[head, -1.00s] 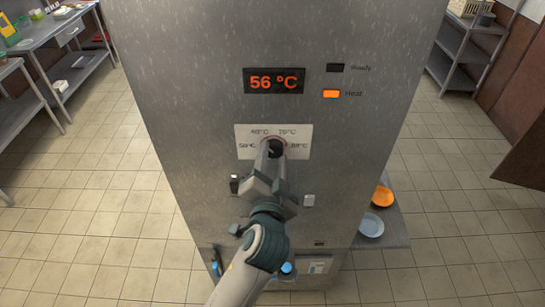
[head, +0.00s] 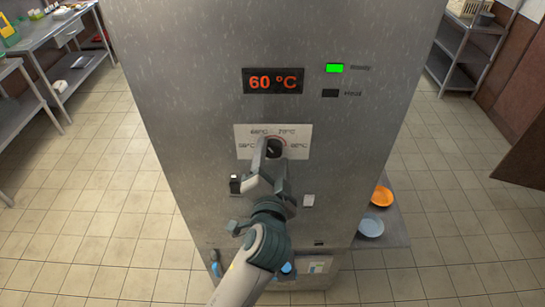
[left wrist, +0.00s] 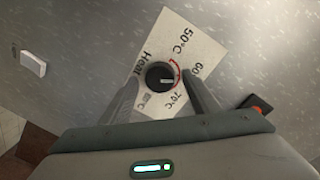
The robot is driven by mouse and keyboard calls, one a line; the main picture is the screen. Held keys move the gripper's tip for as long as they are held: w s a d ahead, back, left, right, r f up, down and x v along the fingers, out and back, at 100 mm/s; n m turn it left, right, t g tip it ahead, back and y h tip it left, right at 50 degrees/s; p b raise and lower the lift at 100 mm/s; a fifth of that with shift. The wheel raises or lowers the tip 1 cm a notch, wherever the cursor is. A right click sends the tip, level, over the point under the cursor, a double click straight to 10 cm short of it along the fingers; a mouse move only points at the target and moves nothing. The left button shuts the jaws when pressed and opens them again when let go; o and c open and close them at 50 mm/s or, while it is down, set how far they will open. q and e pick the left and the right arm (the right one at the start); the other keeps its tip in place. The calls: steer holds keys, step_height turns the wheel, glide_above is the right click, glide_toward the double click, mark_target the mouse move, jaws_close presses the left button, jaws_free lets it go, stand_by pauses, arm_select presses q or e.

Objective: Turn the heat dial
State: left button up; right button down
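The black round heat dial (head: 273,147) sits on a white label plate (head: 301,151) on the front of a tall grey metal unit. In the left wrist view the dial (left wrist: 160,76) has a pale mark pointing toward the 60°C side. My left gripper (head: 269,158) is at the dial. In the left wrist view its fingers (left wrist: 162,88) stand open on either side of the dial, with a gap at each side. The display (head: 273,81) reads 60 °C. The Ready lamp (head: 335,68) is lit green and the Heat lamp (head: 330,93) is dark. My right gripper is out of view.
A dark switch (head: 235,184) and a pale switch (head: 309,200) flank my gripper below the plate.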

arm_select(q)
steer(key=shift+s, duration=0.15)
steer(key=s+r, duration=0.1)
steer(key=s, duration=1.6)
steer(key=shift+a+r, duration=0.2)
steer(key=shift+a, duration=0.2)
steer(key=shift+f, duration=0.1)
